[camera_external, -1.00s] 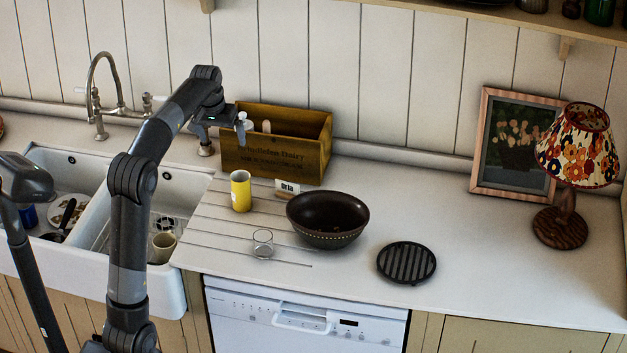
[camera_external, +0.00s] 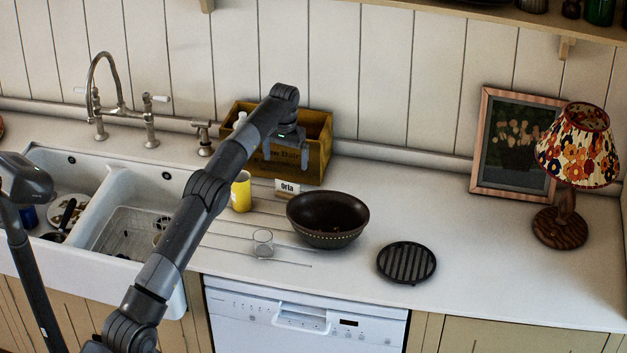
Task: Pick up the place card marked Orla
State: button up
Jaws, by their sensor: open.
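The place card marked Orla (camera_external: 287,188) is a small white card with dark lettering. It stands on the counter in front of the wooden crate and just behind the dark bowl (camera_external: 327,222). My gripper (camera_external: 286,160) is above the card, in front of the crate, with its fingers pointing down. It is open and holds nothing that I can see.
The wooden crate (camera_external: 318,150) stands behind the card. A clear glass (camera_external: 263,243) stands in front. A black trivet (camera_external: 406,262) lies to the right, with clear counter beyond.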

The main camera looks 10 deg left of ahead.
aim_at(287, 184)
notch_tip(287, 184, down, 10)
jog(key=shift+d+f, duration=0.15)
dwell(0.4)
jog(key=shift+c, duration=0.6)
jog(key=c, duration=0.9)
